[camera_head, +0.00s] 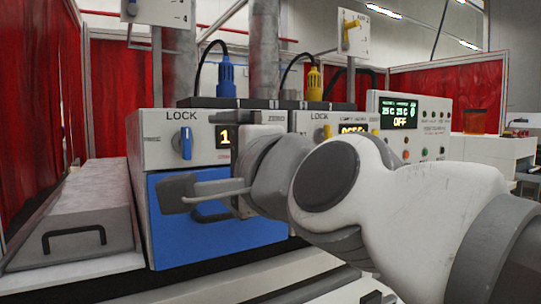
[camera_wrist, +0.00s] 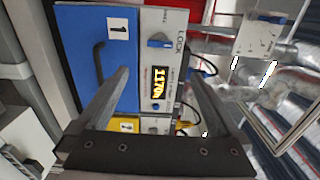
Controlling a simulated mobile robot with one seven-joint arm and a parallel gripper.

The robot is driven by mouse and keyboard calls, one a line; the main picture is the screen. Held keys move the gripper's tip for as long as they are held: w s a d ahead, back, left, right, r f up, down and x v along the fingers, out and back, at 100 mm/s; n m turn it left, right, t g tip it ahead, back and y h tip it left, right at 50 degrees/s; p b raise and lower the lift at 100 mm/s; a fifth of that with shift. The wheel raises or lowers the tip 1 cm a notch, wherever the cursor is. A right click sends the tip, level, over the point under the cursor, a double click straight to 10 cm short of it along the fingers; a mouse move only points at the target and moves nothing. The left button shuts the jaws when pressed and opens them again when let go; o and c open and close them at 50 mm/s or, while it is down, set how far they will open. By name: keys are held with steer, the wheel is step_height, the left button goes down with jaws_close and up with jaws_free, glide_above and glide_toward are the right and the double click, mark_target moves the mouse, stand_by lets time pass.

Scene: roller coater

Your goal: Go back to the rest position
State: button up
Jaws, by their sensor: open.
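My gripper (camera_head: 178,193) is held out in front of the left coater unit (camera_head: 160,148), level with its blue front panel (camera_head: 200,235). In the wrist view my gripper (camera_wrist: 158,74) shows two grey fingers spread apart with nothing between them. Beyond them lie the blue panel (camera_wrist: 88,35) with its dark handle (camera_wrist: 98,62), a blue LOCK knob (camera_wrist: 159,41) and a lit yellow display (camera_wrist: 160,82). The panel looks closed. My gripper covers part of the panel in the head view, and I cannot tell whether a finger touches it.
A grey lidded box (camera_head: 75,222) stands at the left. A control box (camera_head: 410,120) with a green display reading OFF stands at the right. Blue (camera_head: 226,78) and yellow (camera_head: 314,82) plugs stand on top. Red curtains (camera_head: 105,95) hang behind.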

steer(key=s+d+f+n+g+h, duration=0.1)
steer(key=d+f+n+g+h, duration=0.25)
steer(key=f, duration=0.55)
steer(key=d+f+n+g+h, duration=0.15)
steer(key=d+f+n, duration=0.25)
steer(key=d+f, duration=0.4)
steer(key=s+d+f+n+g+h, duration=0.2)
steer(key=s+d+f, duration=0.25)
steer(key=f, duration=0.25)
steer(key=s+d+f+n+g+h, duration=0.2)
steer(key=s+d+f, duration=0.25)
steer(key=f, duration=0.25)
step_height(320, 180, up, 20)
steer(key=p, duration=2.1)
steer(key=shift+d+r+g+h, duration=0.25)
steer(key=shift+d+g+h, duration=0.05)
steer(key=shift+d, duration=0.15)
